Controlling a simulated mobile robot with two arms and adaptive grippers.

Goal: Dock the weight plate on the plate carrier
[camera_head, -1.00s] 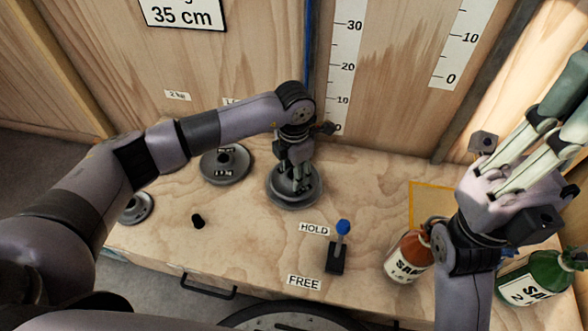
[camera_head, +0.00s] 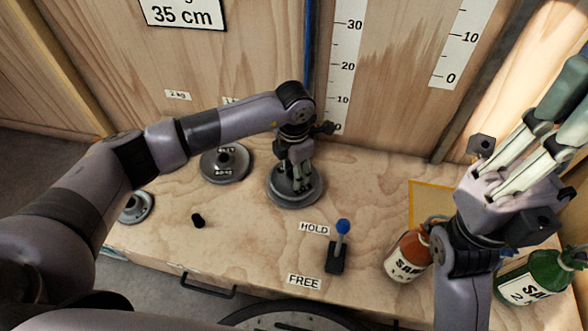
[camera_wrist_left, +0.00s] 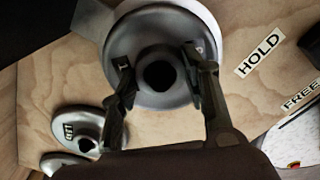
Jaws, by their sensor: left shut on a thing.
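A round grey weight plate (camera_wrist_left: 152,91) with a raised hub and a dark centre hole fills the upper middle of the left wrist view. My left gripper (camera_wrist_left: 160,84) has its two fingers on opposite sides of that hub, shut on it. In the head view the left gripper (camera_head: 295,183) points down at the grey disc (camera_head: 313,193) on the bench. A wider pale rim (camera_wrist_left: 213,27) shows under the plate, perhaps the plate carrier. I cannot tell whether the plate is seated. My right gripper (camera_head: 550,140) is empty, its fingers apart.
Another weight plate (camera_head: 225,174) and a smaller disc (camera_head: 136,208) lie left. A black peg (camera_head: 198,221) stands near them. A blue-knobbed lever (camera_head: 337,255) stands between HOLD and FREE labels. Bare wood lies around the lever.

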